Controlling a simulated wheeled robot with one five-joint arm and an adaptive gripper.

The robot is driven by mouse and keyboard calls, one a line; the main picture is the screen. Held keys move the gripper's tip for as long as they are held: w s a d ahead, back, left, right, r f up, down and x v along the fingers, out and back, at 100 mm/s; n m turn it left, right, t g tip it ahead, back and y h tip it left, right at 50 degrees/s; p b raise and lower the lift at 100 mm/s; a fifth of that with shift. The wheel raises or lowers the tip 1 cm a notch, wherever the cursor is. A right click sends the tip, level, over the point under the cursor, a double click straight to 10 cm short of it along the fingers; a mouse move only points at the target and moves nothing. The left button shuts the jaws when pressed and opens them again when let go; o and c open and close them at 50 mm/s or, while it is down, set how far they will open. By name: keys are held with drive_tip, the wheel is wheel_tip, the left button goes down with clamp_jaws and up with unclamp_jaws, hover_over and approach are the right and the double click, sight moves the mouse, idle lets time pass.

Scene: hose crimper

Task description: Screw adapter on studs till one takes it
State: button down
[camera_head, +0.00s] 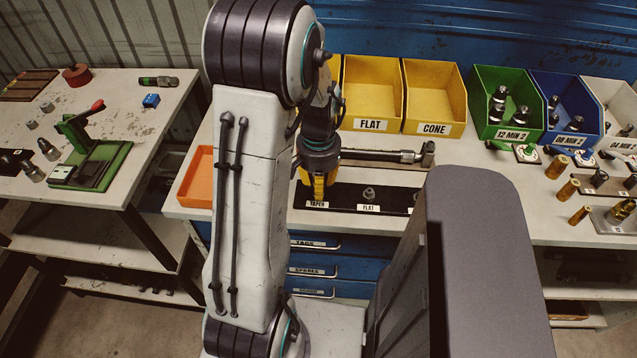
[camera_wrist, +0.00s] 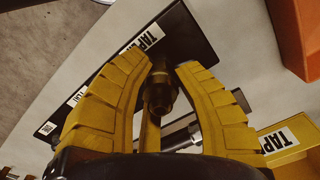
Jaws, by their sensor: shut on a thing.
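My gripper (camera_head: 320,192) points down with yellow fingers over the TAPER end of the black stud strip (camera_head: 340,194). In the wrist view my gripper (camera_wrist: 165,66) is shut on the adapter (camera_wrist: 158,95), a dark metal fitting between its fingers. The adapter's far end is at the strip beside the TAPER label (camera_wrist: 138,43); I cannot tell whether it is threaded on the stud there. That stud is hidden. The FLAT stud (camera_head: 369,193) stands bare to the right in the head view. The strip's right end is hidden behind my own body.
A hose with a metal fitting (camera_head: 405,156) lies behind the strip. Yellow bins marked FLAT (camera_head: 370,124) and CONE (camera_head: 434,129) stand at the back, with green (camera_head: 505,133) and blue (camera_head: 568,138) bins right. An orange tray (camera_head: 196,180) is left of the strip.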

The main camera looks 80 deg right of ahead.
drive_tip(key=m, duration=0.4)
drive_tip(key=c, duration=1.4)
unclamp_jaws()
drive_tip(key=shift+m, duration=0.5)
drive_tip(key=o, duration=0.5)
wheel_tip(320, 180, up, 12)
drive_tip(key=shift+f, duration=0.1)
